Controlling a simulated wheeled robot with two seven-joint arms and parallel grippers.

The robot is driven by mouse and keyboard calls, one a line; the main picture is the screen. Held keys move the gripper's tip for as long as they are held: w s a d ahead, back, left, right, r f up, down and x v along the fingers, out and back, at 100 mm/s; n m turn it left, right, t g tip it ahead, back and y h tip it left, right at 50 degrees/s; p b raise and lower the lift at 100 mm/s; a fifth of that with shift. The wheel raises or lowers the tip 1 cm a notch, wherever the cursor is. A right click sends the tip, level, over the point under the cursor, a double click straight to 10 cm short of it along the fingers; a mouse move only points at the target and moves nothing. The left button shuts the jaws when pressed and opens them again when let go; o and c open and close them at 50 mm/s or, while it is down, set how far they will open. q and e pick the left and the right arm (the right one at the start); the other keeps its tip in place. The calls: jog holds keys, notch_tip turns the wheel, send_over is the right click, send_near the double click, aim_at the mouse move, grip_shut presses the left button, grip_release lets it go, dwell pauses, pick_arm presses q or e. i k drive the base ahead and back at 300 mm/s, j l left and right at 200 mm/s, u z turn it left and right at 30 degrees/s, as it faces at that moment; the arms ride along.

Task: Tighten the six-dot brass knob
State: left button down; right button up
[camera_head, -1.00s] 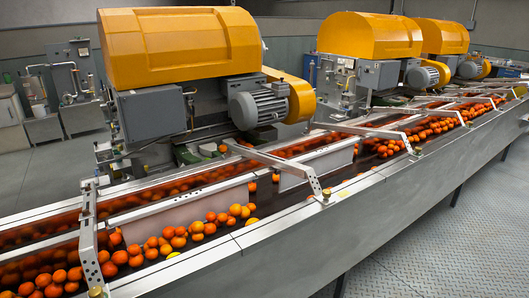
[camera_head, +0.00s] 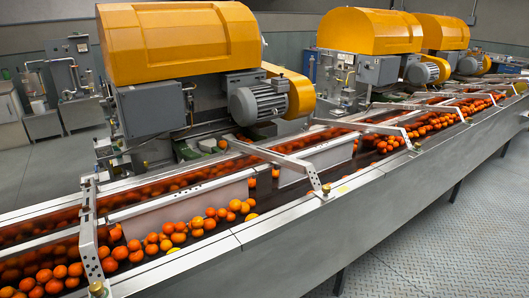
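Small brass knobs sit at the feet of the metal brackets that span the fruit conveyor. One brass knob (camera_head: 97,289) is at the near left bracket foot, by the bottom edge. Another brass knob (camera_head: 326,188) is at the foot of the middle bracket, on the conveyor's near rail. Dots on the knobs are too small to make out, so I cannot tell which has six. Neither of my grippers is in view.
The conveyor (camera_head: 290,225) runs from lower left to upper right, carrying many oranges (camera_head: 180,232). Metal brackets (camera_head: 285,161) cross above it. Yellow-hooded machines (camera_head: 180,45) with grey motors (camera_head: 258,102) stand behind. The patterned floor (camera_head: 440,245) at right is clear.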

aim_at(326, 190)
jog(key=i+l, duration=0.25)
jog(key=l, duration=0.2)
jog(key=i+l, duration=0.25)
jog(key=l, duration=0.2)
jog(key=i+l, duration=0.55)
jog(key=l, duration=0.3)
jog(key=i+l, duration=0.25)
jog(key=l, duration=0.2)
